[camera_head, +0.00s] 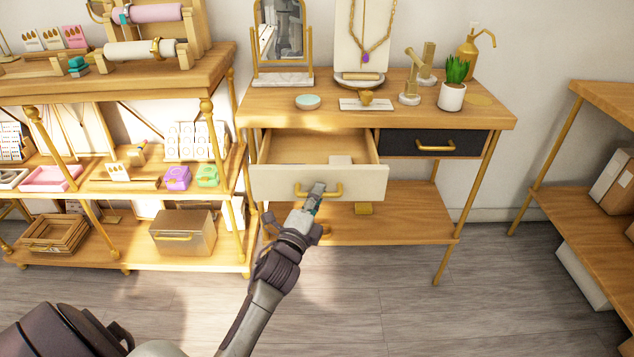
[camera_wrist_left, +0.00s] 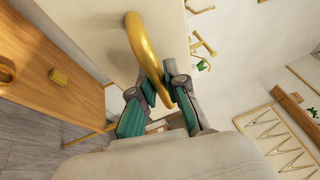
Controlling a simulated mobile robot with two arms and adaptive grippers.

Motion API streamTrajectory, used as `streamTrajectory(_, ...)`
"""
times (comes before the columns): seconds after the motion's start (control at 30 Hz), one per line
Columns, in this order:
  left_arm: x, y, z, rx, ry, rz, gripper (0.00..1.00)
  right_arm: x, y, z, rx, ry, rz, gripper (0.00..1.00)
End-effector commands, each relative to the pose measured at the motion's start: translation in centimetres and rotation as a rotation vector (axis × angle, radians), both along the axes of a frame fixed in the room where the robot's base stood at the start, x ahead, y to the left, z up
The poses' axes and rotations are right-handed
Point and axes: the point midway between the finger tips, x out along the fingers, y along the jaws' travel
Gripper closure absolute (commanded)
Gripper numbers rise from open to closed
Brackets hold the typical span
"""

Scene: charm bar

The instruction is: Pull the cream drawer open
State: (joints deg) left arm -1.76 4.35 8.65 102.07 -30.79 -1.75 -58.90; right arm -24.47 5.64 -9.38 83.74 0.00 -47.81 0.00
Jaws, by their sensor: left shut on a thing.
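The cream drawer (camera_head: 270,183) stands pulled out from the wooden table, and its open inside shows in the head view. A gold handle (camera_head: 333,191) is on its front. My left gripper (camera_head: 316,192) is at the handle in the head view. In the left wrist view, the fingers of my left gripper (camera_wrist_left: 160,92) are shut on the gold handle (camera_wrist_left: 140,45), with the cream drawer front (camera_wrist_left: 90,25) beside it. My right gripper is not in view.
A black drawer (camera_head: 433,143) to the right is closed. The tabletop (camera_head: 430,110) holds a mirror, a necklace stand, a plant and a gold pump bottle. A shelf unit (camera_head: 215,80) stands close on the left. Grey floor (camera_head: 390,290) in front is clear.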

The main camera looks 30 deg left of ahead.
Motion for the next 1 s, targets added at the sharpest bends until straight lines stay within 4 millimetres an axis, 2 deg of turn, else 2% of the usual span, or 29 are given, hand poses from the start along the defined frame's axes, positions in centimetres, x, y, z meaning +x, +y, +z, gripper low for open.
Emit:
streamTrajectory(0.43,-0.39,-0.24,-0.1,0.0,0.001,-0.001,1.0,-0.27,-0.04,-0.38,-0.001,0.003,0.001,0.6)
streamTrajectory(0.47,-0.39,-0.24,-0.1,0.0,0.001,-0.001,0.84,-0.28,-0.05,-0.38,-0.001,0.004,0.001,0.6)
streamTrajectory(0.6,-0.37,-0.25,-0.07,0.0,0.001,-0.001,0.61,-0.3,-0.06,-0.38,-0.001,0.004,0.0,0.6)
streamTrajectory(0.87,-0.37,-0.24,-0.03,0.0,0.0,-0.001,0.61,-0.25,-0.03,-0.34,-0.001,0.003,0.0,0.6)
streamTrajectory(1.0,-1.05,-0.35,-0.22,0.0,0.001,-0.001,0.61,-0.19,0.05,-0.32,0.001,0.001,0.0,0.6)
